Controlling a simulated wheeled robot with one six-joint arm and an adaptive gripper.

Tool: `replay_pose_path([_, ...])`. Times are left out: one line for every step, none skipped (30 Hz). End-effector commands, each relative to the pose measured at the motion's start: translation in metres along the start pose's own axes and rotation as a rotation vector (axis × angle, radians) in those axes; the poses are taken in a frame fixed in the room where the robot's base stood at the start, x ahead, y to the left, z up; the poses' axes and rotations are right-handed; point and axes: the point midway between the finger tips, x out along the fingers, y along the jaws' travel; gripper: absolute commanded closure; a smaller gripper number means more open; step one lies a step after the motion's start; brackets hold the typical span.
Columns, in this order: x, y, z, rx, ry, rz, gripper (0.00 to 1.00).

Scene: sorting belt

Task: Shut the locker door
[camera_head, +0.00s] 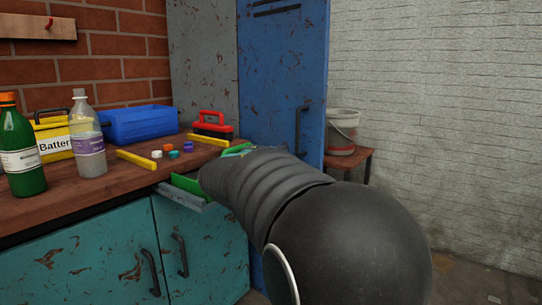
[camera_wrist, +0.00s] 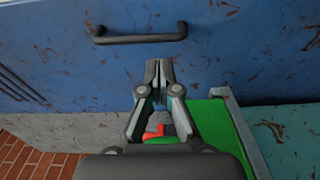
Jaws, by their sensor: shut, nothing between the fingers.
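The blue locker door (camera_head: 283,70) stands at the back with a dark upright handle (camera_head: 300,130) near its right edge. In the wrist view the door (camera_wrist: 230,60) fills the upper part, with the handle (camera_wrist: 139,35) near the top. The door's edge runs along the grey locker side (camera_head: 203,60) with no clear gap visible. My gripper (camera_wrist: 160,70) is shut and empty, its fingertips in front of the door below the handle. Whether they touch the door I cannot tell. In the head view my arm hides the gripper and the lower door.
A red toolbox (camera_head: 212,125), a blue bin (camera_head: 140,124) and bottles stand on the worktop. A bucket (camera_head: 343,130) sits on a small table (camera_head: 348,160) to the right.

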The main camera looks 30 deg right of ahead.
Motion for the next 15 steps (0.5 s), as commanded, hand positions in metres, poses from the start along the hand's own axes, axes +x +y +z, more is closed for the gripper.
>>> replay_pose_path([0.011,0.000,0.001,-0.001,-0.004,-0.001,1.00])
replay_pose_path([0.017,0.000,0.001,0.000,-0.005,-0.001,1.00])
replay_pose_path([0.024,-0.001,0.001,0.000,-0.004,-0.002,1.00])
replay_pose_path([0.029,-0.001,0.002,0.000,-0.005,-0.002,1.00])
replay_pose_path([0.035,-0.001,0.002,0.000,-0.005,-0.001,1.00])
replay_pose_path([0.041,0.000,0.002,0.000,-0.004,-0.001,1.00])
replay_pose_path([0.046,0.000,0.001,0.000,-0.004,-0.001,1.00])
replay_pose_path([0.050,0.000,0.002,0.000,-0.004,-0.001,1.00])
replay_pose_path([0.055,0.000,0.002,0.000,-0.004,-0.001,1.00])
replay_pose_path([0.058,0.000,0.002,0.001,-0.003,-0.001,1.00])
replay_pose_path([0.061,0.000,0.001,0.001,-0.002,-0.002,1.00])
replay_pose_path([0.065,-0.001,0.001,0.000,-0.003,-0.002,1.00])
replay_pose_path([0.067,-0.001,0.001,0.000,-0.003,-0.002,1.00])
replay_pose_path([0.069,-0.001,0.001,0.000,-0.002,-0.002,1.00])
replay_pose_path([0.070,0.000,0.001,0.001,-0.002,-0.001,1.00])
